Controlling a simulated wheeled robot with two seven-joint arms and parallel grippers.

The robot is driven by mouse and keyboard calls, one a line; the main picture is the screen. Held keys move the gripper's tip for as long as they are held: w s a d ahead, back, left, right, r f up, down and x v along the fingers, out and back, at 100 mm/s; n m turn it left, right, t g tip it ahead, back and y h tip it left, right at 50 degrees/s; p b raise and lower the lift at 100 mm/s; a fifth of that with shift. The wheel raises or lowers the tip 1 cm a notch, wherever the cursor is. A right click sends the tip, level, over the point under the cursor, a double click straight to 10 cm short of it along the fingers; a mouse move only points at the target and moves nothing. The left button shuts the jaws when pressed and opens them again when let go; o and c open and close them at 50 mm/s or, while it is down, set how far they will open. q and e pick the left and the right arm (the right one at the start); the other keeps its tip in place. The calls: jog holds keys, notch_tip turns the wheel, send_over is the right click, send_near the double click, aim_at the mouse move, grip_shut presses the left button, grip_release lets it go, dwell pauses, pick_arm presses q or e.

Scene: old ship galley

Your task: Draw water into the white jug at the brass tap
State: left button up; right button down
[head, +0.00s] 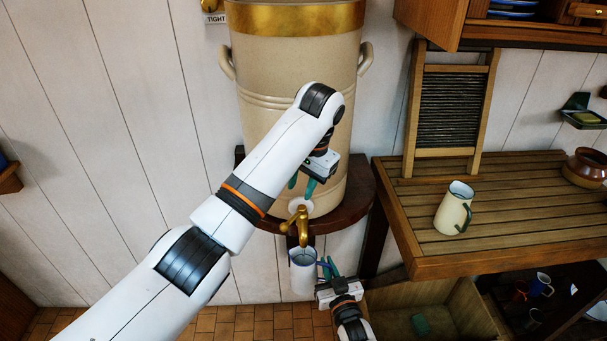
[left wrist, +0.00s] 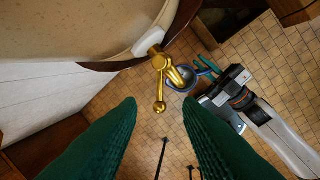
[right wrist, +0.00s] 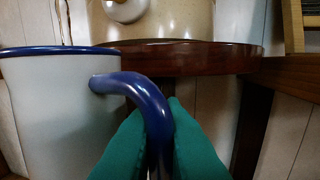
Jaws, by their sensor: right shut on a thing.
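The brass tap (head: 300,219) sticks out from the foot of the big stoneware urn (head: 295,75). The white jug (head: 303,280), with blue rim and handle, is held upright just below the tap's spout. My right gripper (head: 331,272) is shut on the jug's blue handle (right wrist: 145,95). In the right wrist view a thin vertical streak shows above the jug's mouth; I cannot tell whether it is water. My left gripper (head: 303,188) is open above the tap. In the left wrist view, the tap lever (left wrist: 160,92) shows beyond and between its fingers, apart from them.
The urn stands on a dark round wooden shelf (head: 361,200). To the right, a slatted table (head: 500,225) holds a cream jug (head: 454,208), a washboard (head: 450,110) and a brown pot (head: 587,167). A wooden crate (head: 455,296) stands below. The floor is tiled.

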pick_arm(q)
jog(key=shift+s+d+r, duration=0.15)
jog(key=shift+r, duration=1.25)
dwell(1.2)
jog(key=w+a+f+n+t+h, duration=0.2)
jog(key=w+a+f+t, duration=0.15)
jog(key=a+f, duration=0.4)
jog(key=w+a+f+n+t+h, duration=0.2)
jog(key=w+a+f+t, duration=0.15)
jog(key=f, duration=0.75)
jog(key=m+t+h, duration=0.6)
jog(key=h, duration=0.3)
send_near(287, 223)
jog(key=x, duration=1)
jog(key=shift+f, duration=0.3)
